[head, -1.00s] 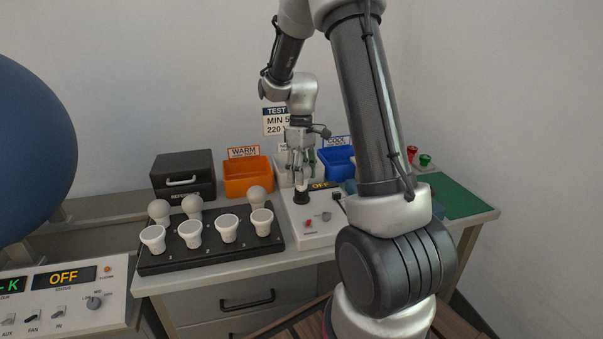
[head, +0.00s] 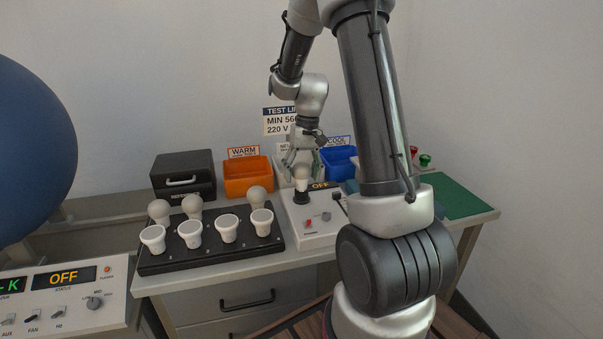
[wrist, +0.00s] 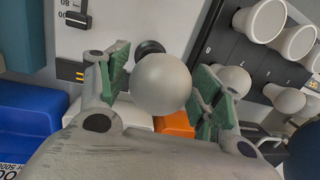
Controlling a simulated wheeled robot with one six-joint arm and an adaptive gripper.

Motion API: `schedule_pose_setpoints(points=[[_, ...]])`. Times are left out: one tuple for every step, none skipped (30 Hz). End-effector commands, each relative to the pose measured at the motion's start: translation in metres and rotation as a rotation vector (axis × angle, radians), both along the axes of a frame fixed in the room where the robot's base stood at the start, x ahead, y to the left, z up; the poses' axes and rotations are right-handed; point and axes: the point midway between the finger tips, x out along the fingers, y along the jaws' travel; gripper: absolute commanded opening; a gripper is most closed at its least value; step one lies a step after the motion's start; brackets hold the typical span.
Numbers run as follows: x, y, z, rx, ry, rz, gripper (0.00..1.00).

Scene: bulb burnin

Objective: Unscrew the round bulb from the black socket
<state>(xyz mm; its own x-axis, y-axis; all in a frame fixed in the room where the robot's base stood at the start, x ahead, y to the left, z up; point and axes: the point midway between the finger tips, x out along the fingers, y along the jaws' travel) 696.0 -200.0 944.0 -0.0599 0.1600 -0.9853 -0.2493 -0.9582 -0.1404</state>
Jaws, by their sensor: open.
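The round bulb (wrist: 161,85) is whitish and sits between the two green-padded fingers in the wrist view. In the head view the bulb (head: 301,174) stands upright over the black socket (head: 301,197) on the white test box. The socket (wrist: 149,47) shows partly behind the bulb in the wrist view. My gripper (wrist: 165,84) is open, with a finger on each side of the bulb. The left finger shows a gap to the bulb; the right finger is close to it, and contact cannot be told. In the head view my gripper (head: 301,168) is above the socket.
A black rack (head: 212,253) with several white-based and round bulbs stands to the left. Behind are an orange bin (head: 247,180), a blue bin (head: 338,160) and a black reject box (head: 183,190).

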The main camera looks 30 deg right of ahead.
Motion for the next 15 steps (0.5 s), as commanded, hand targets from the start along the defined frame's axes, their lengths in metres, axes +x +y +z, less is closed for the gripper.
schedule_pose_setpoints(points=[[-0.0005, -0.0002, 0.0005, 0.001, -0.001, -0.101, 0.66], [-0.0002, -0.0001, 0.0007, 0.0, -0.002, -0.167, 0.66], [-0.0003, 0.0, 0.0008, 0.0, -0.001, -0.255, 0.66], [-0.0004, 0.0002, 0.0007, 0.0, -0.002, -0.321, 0.66], [-0.0005, 0.0004, 0.0005, 0.0, -0.001, -0.386, 0.66], [-0.0005, 0.0004, 0.0005, 0.001, -0.001, -0.47, 0.66], [-0.0002, 0.0003, 0.0006, 0.0, -0.002, -0.532, 0.66], [-0.0005, 0.0003, 0.0006, 0.0, -0.001, -0.595, 0.66], [-0.0005, 0.0004, 0.0006, 0.0, -0.002, -0.674, 0.66], [-0.0005, 0.0005, 0.0007, 0.0, -0.001, -0.734, 0.66], [-0.0002, 0.0006, 0.0007, 0.0, -0.002, -0.793, 0.66], [-0.0005, 0.0007, 0.0004, 0.0, -0.001, -0.87, 0.66], [-0.0006, 0.0007, 0.0003, 0.0, -0.001, -0.926, 0.66], [-0.0004, 0.0007, 0.0003, -0.001, -0.001, -0.981, 0.66], [-0.0003, 0.0006, 0.0006, 0.0, -0.001, -1.052, 0.66]])
